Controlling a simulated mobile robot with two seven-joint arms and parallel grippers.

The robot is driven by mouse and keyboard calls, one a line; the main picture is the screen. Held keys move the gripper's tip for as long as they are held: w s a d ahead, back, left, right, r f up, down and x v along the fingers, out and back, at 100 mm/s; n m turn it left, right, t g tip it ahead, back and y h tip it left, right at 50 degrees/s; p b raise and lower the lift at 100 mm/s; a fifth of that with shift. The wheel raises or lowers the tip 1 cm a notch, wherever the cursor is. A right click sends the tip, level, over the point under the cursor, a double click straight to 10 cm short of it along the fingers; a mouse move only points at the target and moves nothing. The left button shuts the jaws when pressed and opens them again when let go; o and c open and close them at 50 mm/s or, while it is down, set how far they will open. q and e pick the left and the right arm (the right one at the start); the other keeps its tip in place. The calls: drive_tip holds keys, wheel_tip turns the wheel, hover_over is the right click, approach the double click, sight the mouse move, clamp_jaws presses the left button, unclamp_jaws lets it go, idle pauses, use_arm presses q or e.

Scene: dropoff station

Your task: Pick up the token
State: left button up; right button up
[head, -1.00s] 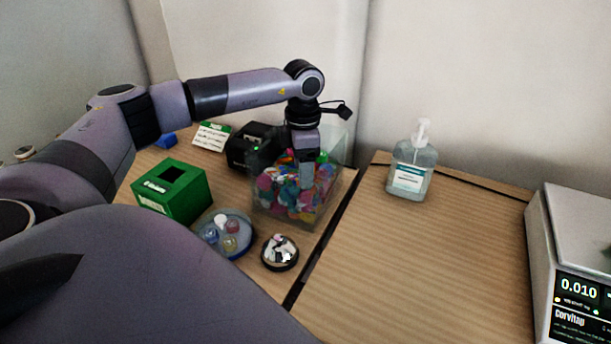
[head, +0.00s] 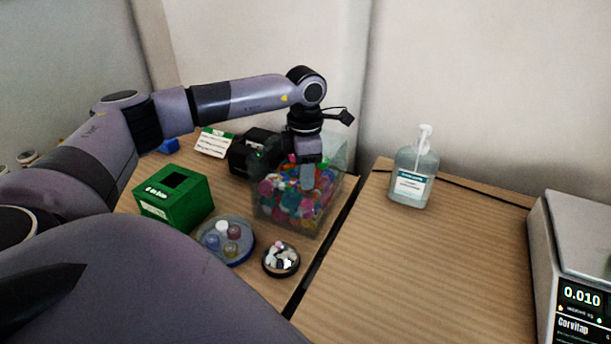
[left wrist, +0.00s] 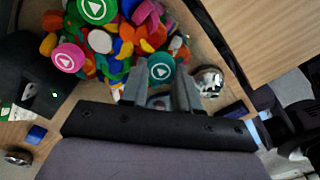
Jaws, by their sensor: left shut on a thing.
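A clear box (head: 336,168) full of mixed coloured pieces stands on the table in the head view. My left gripper (head: 307,184) reaches down from above into its mouth. In the left wrist view, a teal round token (left wrist: 161,69) with a white triangle sits between the fingertips of my left gripper (left wrist: 161,80), which is shut on it. This token is hidden in the head view. My right gripper is not in view.
A green box (head: 184,203), a round tray (head: 246,251) with several small containers and a small dark bowl (head: 267,269) stand near the clear box. A sanitizer bottle (head: 411,175) and a scale (head: 583,235) stand right. The right tabletop is mostly clear.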

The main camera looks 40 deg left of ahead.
use_arm(q)
wheel_tip(320, 180, up, 20)
drive_tip(key=p, duration=0.1)
drive_tip(key=shift+f, duration=0.25)
